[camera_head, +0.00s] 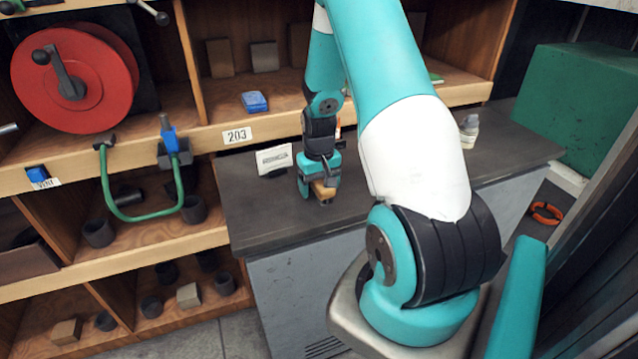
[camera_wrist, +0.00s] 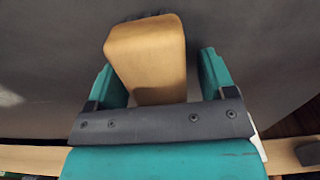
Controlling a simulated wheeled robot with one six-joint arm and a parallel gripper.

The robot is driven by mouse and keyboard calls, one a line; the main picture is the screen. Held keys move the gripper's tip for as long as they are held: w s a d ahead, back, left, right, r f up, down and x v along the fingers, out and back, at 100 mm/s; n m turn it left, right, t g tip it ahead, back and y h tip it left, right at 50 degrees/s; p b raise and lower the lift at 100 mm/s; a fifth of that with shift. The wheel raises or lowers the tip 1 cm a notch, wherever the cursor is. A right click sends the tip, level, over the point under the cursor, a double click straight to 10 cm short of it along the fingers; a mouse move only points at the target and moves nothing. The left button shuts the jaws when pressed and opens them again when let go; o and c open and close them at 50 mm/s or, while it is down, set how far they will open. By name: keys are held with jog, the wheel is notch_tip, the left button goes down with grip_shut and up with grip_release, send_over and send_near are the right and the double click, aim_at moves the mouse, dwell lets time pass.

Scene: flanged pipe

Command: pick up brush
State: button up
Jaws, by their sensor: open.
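The brush shows in the wrist view as a tan wooden block (camera_wrist: 147,55) with a dark bristle edge at its far end. It lies between the two teal fingers of my gripper (camera_wrist: 168,75), which stand apart with a gap on each side of the wood. In the head view my gripper (camera_head: 318,190) points down just above the grey worktop, and a small tan part of the brush (camera_head: 323,190) shows at its fingers. The rest of the brush is hidden there by the gripper.
A white label card (camera_head: 274,159) stands on the worktop (camera_head: 262,215) left of my gripper. A small bottle (camera_head: 469,131) stands at the back right. The wooden shelf (camera_head: 270,124) with a blue box (camera_head: 254,102) rises behind. The worktop front is clear.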

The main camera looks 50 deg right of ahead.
jog(key=shift+c, duration=0.2)
jog(key=c, duration=1)
notch_tip(320, 180, up, 20)
jog(key=b, duration=0.2)
